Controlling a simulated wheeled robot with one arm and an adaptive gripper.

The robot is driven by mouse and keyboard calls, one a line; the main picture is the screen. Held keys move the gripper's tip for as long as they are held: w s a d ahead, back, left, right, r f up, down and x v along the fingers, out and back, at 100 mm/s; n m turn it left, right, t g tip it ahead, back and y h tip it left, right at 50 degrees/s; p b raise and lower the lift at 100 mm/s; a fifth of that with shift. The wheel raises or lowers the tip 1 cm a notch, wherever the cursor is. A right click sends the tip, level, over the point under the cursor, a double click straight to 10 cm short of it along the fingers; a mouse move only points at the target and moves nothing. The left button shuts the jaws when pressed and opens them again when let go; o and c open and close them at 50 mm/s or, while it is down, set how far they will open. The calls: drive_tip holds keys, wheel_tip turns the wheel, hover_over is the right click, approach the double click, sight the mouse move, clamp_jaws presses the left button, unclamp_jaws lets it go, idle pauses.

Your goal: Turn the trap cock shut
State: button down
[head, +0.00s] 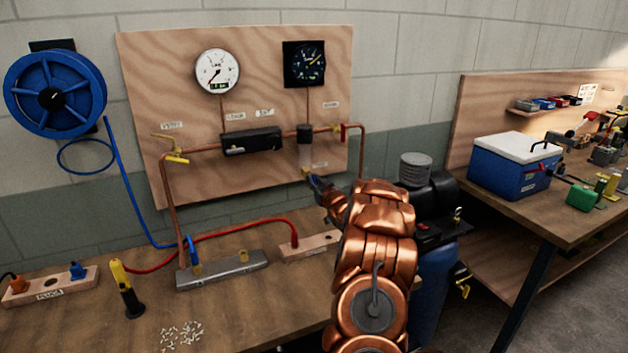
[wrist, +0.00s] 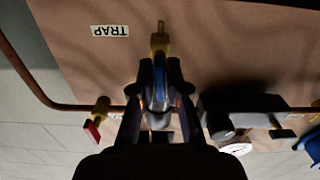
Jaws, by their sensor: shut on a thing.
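The trap cock shows in the wrist view as a brass body (wrist: 160,42) with a blue part running down between my fingers, beside the TRAP label (wrist: 109,31). My gripper (wrist: 160,68) is shut on the trap cock, with a finger on each side of the blue part. In the head view my gripper (head: 314,183) is at the lower right of the wooden panel (head: 190,70), just below the clear trap bowl (head: 305,155). My fingers and arm hide most of the cock there, so its exact angle is unclear.
A red-handled cock (head: 349,127) and copper pipe (head: 362,155) are close to the right of the trap. A black box (head: 251,141) and two gauges are on the panel. A dark compressor (head: 432,190) stands right of my arm. The bench (head: 240,315) is below.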

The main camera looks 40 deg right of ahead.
drive_tip(key=shift+m, duration=0.4)
drive_tip(key=c, duration=1.2)
unclamp_jaws()
drive_tip(key=shift+c, duration=0.2)
drive_tip(key=shift+s, duration=0.1)
drive_tip(key=v, duration=1.2)
